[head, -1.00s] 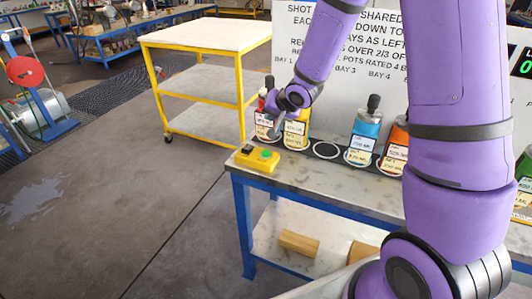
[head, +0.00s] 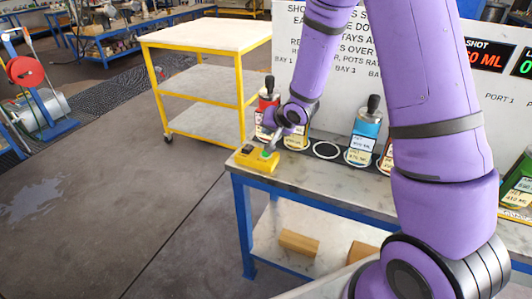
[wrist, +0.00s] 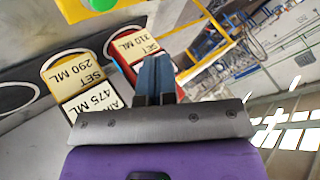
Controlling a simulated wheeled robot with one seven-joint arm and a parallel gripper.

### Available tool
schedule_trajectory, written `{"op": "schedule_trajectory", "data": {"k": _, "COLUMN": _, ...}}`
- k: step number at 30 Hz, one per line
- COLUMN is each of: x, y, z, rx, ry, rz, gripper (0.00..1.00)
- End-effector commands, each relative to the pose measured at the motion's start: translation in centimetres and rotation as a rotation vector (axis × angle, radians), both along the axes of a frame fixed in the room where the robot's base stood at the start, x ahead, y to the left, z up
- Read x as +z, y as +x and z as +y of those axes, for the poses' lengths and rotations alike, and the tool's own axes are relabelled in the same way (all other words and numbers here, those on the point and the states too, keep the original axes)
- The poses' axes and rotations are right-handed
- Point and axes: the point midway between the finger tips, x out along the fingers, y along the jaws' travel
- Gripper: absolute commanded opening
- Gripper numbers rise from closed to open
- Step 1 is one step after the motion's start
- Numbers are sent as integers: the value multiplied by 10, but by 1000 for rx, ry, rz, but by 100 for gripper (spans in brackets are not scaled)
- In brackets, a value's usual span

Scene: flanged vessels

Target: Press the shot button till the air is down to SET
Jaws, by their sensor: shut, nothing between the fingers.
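The yellow button box (head: 257,162) sits on the left end of the bench, with a green button (head: 268,154) and a dark patch on top. The green button also shows at the top edge of the wrist view (wrist: 102,4). My gripper (head: 271,147) is shut and empty, just above the green button; I cannot tell whether it touches. A yellow-labelled vessel (wrist: 78,85) reads SET 290 ML and AIR 475 ML. A red vessel (head: 268,101) stands behind my gripper; its label reads SET 310 ML in the wrist view. The red shot display (head: 490,57) is partly hidden by my arm.
A blue vessel (head: 366,128) stands right of an empty ring (head: 325,150). An orange vessel is mostly behind my arm, and a green vessel (head: 518,184) is at far right. A yellow-framed cart (head: 205,75) stands behind. Wooden blocks (head: 299,243) lie on the lower shelf.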

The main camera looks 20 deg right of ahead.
Motion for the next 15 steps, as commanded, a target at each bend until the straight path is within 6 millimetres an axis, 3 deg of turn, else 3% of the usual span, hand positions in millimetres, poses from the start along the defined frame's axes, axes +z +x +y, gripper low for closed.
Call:
{"op": "schedule_trajectory", "data": {"k": 6, "x": -29, "y": -1, "z": 1, "rx": 2, "ry": -1, "rz": 4, "gripper": 0}}
{"op": "schedule_trajectory", "data": {"k": 15, "x": -52, "y": 0, "z": 0, "rx": 0, "ry": 2, "rz": 1, "gripper": 0}}
